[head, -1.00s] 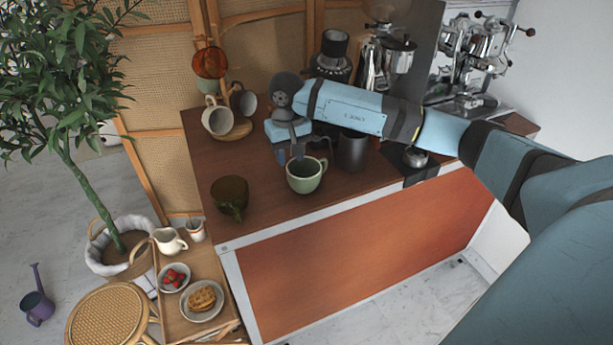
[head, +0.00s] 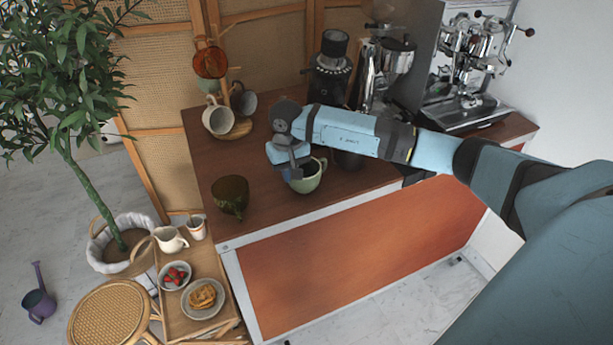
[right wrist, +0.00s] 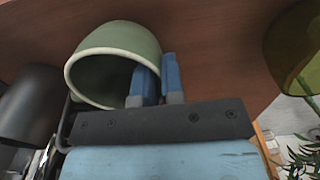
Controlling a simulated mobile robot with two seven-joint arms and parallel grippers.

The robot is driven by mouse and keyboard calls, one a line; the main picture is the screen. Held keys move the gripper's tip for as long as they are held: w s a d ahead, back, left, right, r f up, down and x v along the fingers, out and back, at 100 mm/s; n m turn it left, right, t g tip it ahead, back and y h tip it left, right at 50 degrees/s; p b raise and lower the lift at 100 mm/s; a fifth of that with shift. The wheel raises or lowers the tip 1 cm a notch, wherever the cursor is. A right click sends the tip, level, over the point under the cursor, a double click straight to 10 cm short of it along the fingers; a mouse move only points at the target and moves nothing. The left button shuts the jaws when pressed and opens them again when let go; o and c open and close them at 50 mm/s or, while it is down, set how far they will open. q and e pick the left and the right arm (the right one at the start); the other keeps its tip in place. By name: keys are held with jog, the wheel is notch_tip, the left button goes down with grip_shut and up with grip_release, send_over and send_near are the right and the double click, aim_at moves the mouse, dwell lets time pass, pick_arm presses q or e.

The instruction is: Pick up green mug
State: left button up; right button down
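The green mug (head: 311,181) stands near the front edge of the wooden counter, its handle toward the back right. My right gripper (head: 297,170) reaches down over its left side and hides part of the rim. In the right wrist view the mug (right wrist: 112,48) shows its pale rim and open mouth. The blue fingers of the right gripper (right wrist: 160,78) are close together, one inside the mug and one outside, with the wall between them. The mug seems to be still at counter height. My left gripper is not in view.
A dark olive-green glass cup (head: 230,196) stands left of the mug. A dark grey container (head: 349,160) is close on the right, partly behind my arm.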

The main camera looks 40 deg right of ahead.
jog(key=shift+r, duration=0.1)
notch_tip(320, 180, up, 20)
jog(key=b, duration=0.1)
dwell(0.6)
dwell(0.4)
